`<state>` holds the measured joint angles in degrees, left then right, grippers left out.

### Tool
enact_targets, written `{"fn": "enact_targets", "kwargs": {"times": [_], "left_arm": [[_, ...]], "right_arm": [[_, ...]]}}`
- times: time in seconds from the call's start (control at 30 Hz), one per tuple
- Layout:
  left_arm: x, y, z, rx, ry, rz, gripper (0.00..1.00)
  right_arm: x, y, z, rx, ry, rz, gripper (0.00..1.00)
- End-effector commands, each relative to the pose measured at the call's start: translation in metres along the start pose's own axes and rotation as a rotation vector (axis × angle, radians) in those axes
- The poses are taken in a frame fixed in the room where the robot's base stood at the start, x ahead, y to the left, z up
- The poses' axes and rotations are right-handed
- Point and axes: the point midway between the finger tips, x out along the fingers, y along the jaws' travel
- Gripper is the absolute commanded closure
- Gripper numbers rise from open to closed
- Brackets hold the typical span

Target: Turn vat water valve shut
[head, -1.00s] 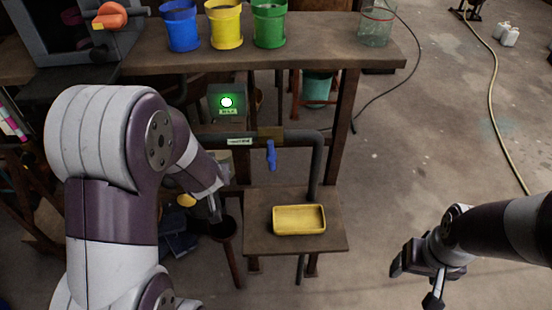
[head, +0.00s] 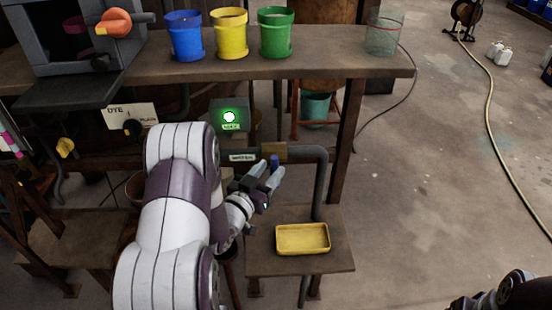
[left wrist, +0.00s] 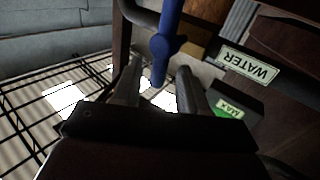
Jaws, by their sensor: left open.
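The water valve's blue handle (head: 275,161) sits by the brass valve body (head: 273,150) on the dark pipe, right of the WATER label (head: 242,157). Its lower part is hidden behind my left gripper in the head view. My left gripper (head: 269,174) is open, with its fingers at the handle. In the left wrist view the blue handle (left wrist: 165,45) runs down between the two open fingers (left wrist: 159,70); I cannot tell whether they touch it. Only part of my right arm shows at the bottom right corner, and its jaws cannot be made out.
A yellow tray (head: 303,251) lies on the low wooden stand (head: 262,262) below the pipe. A box with a green lit lamp (head: 229,117) is above the pipe. Blue (head: 186,36), yellow (head: 229,34) and green (head: 276,33) buckets stand on the bench above. Open floor lies to the right.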

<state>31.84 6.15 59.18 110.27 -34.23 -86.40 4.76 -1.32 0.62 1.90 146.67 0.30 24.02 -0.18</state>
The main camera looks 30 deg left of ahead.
Motion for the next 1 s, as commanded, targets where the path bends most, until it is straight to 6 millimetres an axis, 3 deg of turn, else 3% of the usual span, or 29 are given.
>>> {"fn": "enact_targets", "kwargs": {"times": [0.2,0.57,0.7,1.0], "left_arm": [[0.028,0.000,-0.001,0.001,0.000,0.001,0.57],[0.034,0.000,0.001,0.001,-0.001,-0.001,0.57],[0.034,0.000,0.001,0.001,-0.001,-0.001,0.99],[0.035,0.001,0.000,0.055,-0.035,-0.002,1.00]], "right_arm": [[-0.011,0.000,-0.001,0.000,0.000,0.000,0.26],[-0.011,0.000,-0.001,0.000,0.000,0.000,0.26],[-0.011,0.000,-0.001,0.000,0.000,0.000,0.26],[-0.008,0.000,-0.001,0.000,0.000,0.000,0.26]]}}
